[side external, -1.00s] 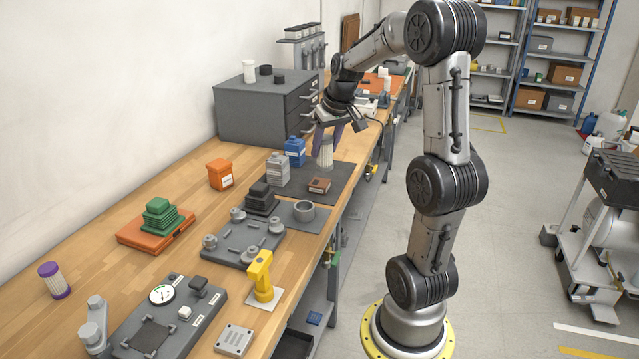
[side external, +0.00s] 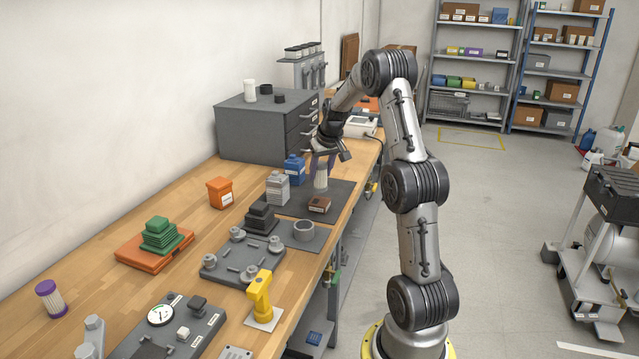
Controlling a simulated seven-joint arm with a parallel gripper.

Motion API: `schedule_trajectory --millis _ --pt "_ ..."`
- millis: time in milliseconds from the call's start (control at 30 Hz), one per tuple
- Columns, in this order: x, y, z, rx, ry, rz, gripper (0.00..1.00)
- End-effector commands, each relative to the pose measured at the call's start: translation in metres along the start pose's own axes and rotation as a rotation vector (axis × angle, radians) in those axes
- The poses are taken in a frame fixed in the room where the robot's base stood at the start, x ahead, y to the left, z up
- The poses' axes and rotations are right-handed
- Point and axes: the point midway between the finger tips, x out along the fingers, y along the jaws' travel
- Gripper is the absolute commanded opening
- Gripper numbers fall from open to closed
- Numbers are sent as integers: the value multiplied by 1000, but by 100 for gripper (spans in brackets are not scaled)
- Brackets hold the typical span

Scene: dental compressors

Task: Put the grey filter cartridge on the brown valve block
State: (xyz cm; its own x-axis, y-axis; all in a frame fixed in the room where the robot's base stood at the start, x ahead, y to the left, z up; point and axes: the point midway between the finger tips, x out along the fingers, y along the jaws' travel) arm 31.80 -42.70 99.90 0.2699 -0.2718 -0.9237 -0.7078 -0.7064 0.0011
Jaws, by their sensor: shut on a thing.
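The cartridge's lower end shows just above and behind the block in the picture. I cannot tell whether it hangs over the block or behind it, or whether they touch.
A blue container (side external: 294,169) and a grey ribbed stack (side external: 277,187) stand left of the gripper. A grey ring (side external: 303,230) lies in front. The grey drawer cabinet (side external: 255,132) rises behind. The mat's right side is clear.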

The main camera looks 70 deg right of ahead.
Motion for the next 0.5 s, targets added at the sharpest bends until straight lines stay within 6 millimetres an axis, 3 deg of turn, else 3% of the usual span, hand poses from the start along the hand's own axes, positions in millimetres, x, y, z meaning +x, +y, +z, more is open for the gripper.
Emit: schedule_trajectory --millis 267,500 --pt "19 2 -5 -1 1 0 0" --pt "44 1 7 -1 0 0 0"
